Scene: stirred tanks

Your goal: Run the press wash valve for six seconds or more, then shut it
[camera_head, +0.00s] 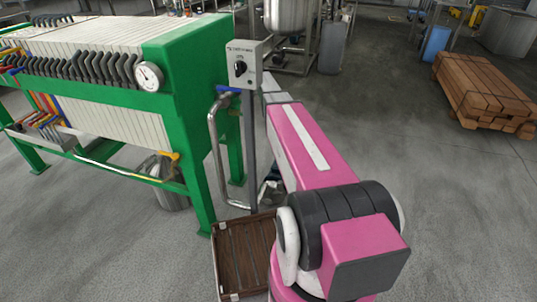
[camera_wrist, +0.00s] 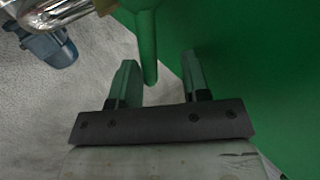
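The filter press is a green frame (camera_head: 185,75) with a pale plate stack, at the left of the head view. A bent steel pipe (camera_head: 214,135) with a blue fitting (camera_head: 228,91) runs down beside its end. In the wrist view, a green lever-like handle (camera_wrist: 147,45) hangs down from the top, its tip between my fingers. My gripper (camera_wrist: 158,80) is open around that tip, with gaps on both sides. A shiny pipe (camera_wrist: 60,12) and a blue fitting (camera_wrist: 50,46) lie at upper left. I cannot tell the valve's state. My gripper is not clearly visible in the head view.
A grey control box (camera_head: 245,64) with a black knob stands on a post by the press. A round gauge (camera_head: 149,76) is on the frame. A brown slatted tray (camera_head: 221,262) lies on the floor. Stacked timber (camera_head: 482,95) is at right; floor between is clear.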

